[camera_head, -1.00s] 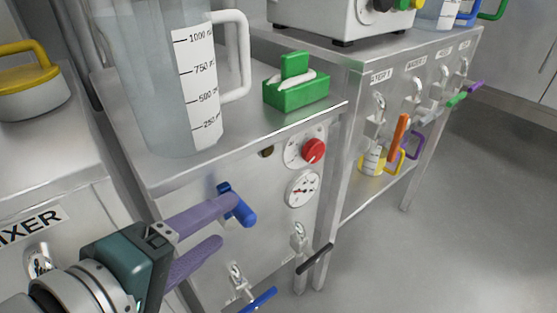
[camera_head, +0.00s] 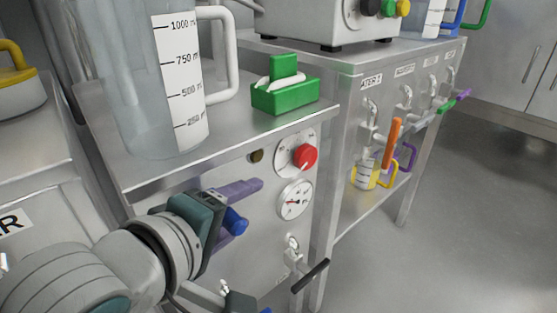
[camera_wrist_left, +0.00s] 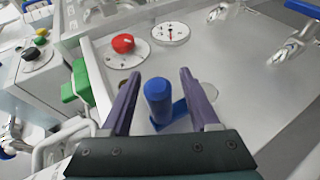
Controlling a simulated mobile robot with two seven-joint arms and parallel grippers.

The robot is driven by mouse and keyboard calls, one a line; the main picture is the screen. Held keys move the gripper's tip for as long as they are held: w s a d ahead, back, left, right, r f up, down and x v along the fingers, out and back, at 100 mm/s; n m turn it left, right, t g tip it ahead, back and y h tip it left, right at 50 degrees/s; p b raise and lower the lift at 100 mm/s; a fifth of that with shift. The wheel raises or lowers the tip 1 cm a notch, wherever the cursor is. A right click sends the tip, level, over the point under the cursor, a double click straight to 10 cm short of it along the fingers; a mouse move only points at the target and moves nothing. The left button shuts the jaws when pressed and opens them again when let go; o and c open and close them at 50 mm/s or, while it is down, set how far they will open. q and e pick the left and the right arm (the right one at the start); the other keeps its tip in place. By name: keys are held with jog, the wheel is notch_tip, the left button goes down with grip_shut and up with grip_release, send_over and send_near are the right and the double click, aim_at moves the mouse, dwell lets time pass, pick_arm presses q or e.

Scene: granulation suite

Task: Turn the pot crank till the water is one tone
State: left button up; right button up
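The blue crank (camera_head: 235,222) sticks out from the steel front panel below the large clear pot (camera_head: 150,90). In the left wrist view the crank's upright blue knob (camera_wrist_left: 158,98) stands between the two purple fingers of my left gripper (camera_wrist_left: 158,95), with gaps on both sides. My left gripper (camera_head: 240,205) is open around the knob, not closed on it. In the head view its fingers and the hand partly hide the crank. The pot carries a white scale and a white handle; its contents look clear and pale. My right gripper is not in view.
A red knob (camera_head: 304,156) and a round gauge (camera_head: 295,200) sit right of the crank. A black-handled tap (camera_head: 310,275) is below. A green holder (camera_head: 285,92) stands on the steel top. A yellow-handled cup (camera_head: 365,175) is on the shelf at right.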

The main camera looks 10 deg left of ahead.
pick_arm(q)
grip_shut()
dwell(0.7)
dwell(0.6)
